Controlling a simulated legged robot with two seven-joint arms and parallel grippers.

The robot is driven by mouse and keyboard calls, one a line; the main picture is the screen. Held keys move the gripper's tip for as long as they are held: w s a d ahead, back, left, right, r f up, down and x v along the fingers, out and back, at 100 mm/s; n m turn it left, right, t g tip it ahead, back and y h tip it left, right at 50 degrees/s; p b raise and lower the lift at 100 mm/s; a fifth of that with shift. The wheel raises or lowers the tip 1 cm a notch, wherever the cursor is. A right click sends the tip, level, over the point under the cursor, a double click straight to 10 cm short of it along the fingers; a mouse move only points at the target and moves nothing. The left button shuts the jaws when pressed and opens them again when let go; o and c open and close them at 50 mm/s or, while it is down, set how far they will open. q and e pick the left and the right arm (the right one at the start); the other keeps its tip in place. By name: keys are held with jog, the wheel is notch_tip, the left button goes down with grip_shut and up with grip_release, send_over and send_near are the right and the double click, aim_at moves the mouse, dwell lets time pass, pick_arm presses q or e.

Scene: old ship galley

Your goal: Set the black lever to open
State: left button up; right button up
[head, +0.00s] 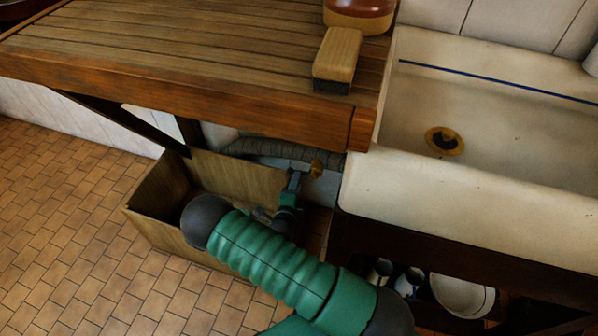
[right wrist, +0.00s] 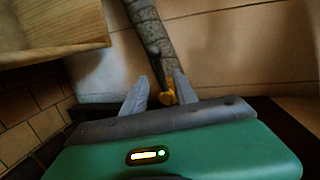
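A brass valve fitting (head: 317,168) sits under the counter's right end, at the end of a grey wrapped pipe (head: 262,147). In the right wrist view the brass fitting (right wrist: 188,96) is partly behind a fingertip, below the wrapped pipe (right wrist: 150,30). A narrow dark piece, seemingly the black lever (right wrist: 163,80), shows between the fingers. My right gripper (head: 294,181) is just left of the brass fitting in the head view. In the right wrist view its fingers (right wrist: 162,80) are apart, one on each side of the dark piece; contact cannot be told. My left gripper is out of view.
A wooden counter (head: 180,60) overhangs the valve, with a brush (head: 338,55) on it. A white sink (head: 470,190) is at right. An open wooden box (head: 160,225) stands on the tiled floor behind my right arm. Mugs (head: 408,280) and a plate (head: 462,295) sit below the sink.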

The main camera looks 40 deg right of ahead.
jog(key=p+v, duration=0.2)
jog(key=v, duration=0.8)
jog(key=shift+s+a, duration=0.2)
jog(key=shift+a, duration=0.15)
